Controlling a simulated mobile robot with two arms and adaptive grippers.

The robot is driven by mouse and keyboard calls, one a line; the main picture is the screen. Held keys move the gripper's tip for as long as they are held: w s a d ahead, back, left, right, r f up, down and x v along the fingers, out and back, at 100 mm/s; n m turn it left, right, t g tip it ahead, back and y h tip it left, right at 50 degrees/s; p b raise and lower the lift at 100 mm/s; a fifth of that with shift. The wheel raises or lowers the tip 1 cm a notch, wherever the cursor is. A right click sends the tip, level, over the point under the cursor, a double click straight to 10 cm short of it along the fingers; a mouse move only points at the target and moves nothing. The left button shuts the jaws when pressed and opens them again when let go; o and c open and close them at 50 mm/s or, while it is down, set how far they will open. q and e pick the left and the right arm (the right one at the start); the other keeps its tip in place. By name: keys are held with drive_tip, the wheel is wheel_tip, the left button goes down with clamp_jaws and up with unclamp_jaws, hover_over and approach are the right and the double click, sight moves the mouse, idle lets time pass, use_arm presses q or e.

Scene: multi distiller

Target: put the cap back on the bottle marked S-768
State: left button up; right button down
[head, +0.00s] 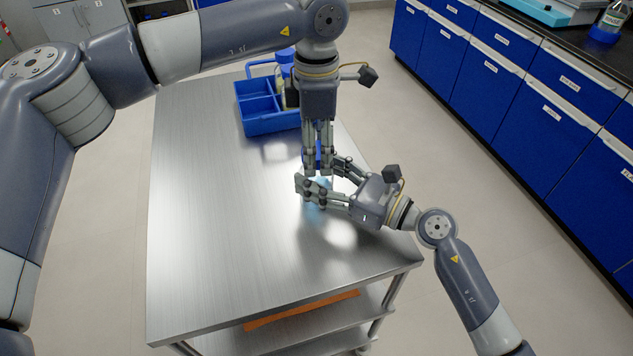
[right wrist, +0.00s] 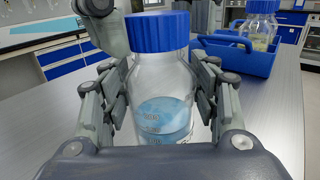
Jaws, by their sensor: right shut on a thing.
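A clear glass bottle (right wrist: 160,85) with pale blue liquid stands upright between the fingers of my right gripper (right wrist: 160,105), which is shut on it. A ribbed blue cap (right wrist: 158,32) sits at the bottle's mouth in the right wrist view; I cannot tell whether it is screwed down. In the head view my right gripper (head: 325,182) reaches in from the right, low over the table. My left gripper (head: 317,160) points straight down from above, its fingers around or beside the blue cap (head: 318,151). I cannot tell whether they grip it. No marking S-768 is readable.
The steel table (head: 215,240) is bare on its left and front. A blue divided carrier (head: 258,112) stands behind the grippers, with another blue-capped bottle (right wrist: 260,25) in it. Blue cabinets (head: 500,85) line the right side, across an open floor.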

use_arm(q)
drive_tip(key=shift+r, duration=0.1)
wheel_tip(320, 180, up, 12)
idle(0.6)
use_arm(e)
drive_tip(key=c, duration=0.5)
unclamp_jaws()
drive_tip(key=shift+d, duration=0.1)
drive_tip(key=v, duration=1.1)
drive_tip(key=shift+s+d, duration=0.25)
drive_tip(key=shift+d, duration=0.1)
drive_tip(key=shift+f, duration=0.1)
